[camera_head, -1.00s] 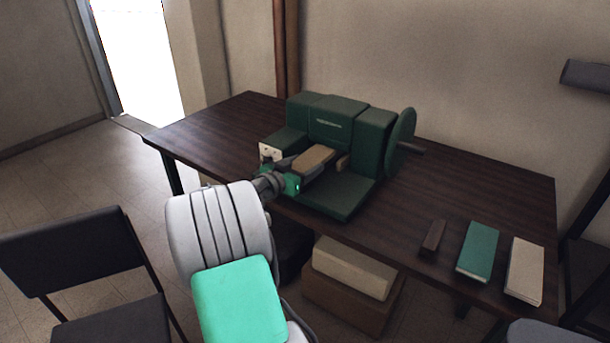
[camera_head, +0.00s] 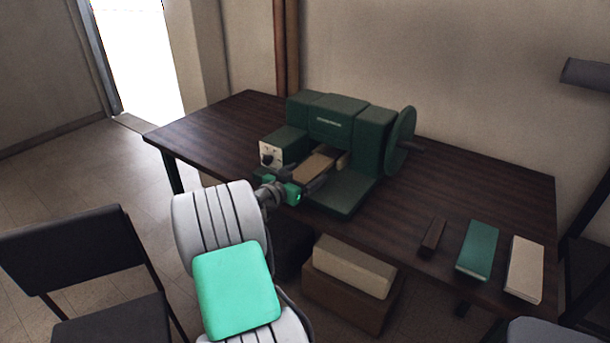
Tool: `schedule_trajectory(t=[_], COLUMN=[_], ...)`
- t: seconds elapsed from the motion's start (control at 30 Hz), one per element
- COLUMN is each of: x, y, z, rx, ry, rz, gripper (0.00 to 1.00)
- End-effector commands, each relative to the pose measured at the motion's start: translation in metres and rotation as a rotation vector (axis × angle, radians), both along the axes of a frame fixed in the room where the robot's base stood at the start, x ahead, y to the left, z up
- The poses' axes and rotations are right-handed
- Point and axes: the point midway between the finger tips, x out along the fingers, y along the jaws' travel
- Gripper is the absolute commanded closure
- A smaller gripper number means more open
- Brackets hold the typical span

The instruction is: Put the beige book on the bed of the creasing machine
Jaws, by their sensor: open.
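The green creasing machine (camera_head: 345,130) stands on the dark table, with its flat bed (camera_head: 345,198) at the front. A beige-tan book (camera_head: 314,165) lies at the bed, below the machine's head; my gripper hides part of its near side. Whether it rests fully flat cannot be told. My gripper (camera_head: 316,181) is open, just in front of the book, with its fingers pointing right over the bed. Any contact between fingers and book is too small to tell.
On the table's right lie a small brown block (camera_head: 432,237), a green book (camera_head: 478,250) and a cream book (camera_head: 524,269). The handwheel (camera_head: 400,140) sticks out at the machine's right. A chair (camera_head: 65,255) stands at left; boxes (camera_head: 352,270) sit below the table.

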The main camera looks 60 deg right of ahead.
Motion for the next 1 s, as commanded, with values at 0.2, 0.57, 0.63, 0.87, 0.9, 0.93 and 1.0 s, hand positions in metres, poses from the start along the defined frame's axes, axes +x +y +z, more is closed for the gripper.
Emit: schedule_trajectory(t=[0.2,0.57,0.63,0.87,0.9,0.93,1.0], x=[0.000,0.014,0.016,0.019,0.019,0.019,0.025], y=[0.000,0.069,0.086,0.116,0.117,0.118,0.124], z=[0.002,0.012,0.015,0.020,0.020,0.020,0.016], rx=[0.000,0.000,0.000,0.000,0.000,0.002,0.044], ry=[0.000,0.000,0.000,0.000,0.000,-0.001,0.000], rz=[0.000,0.007,0.006,0.001,0.001,0.002,0.020], gripper=[0.15,0.15,0.15,0.15,0.15,0.15,0.15])
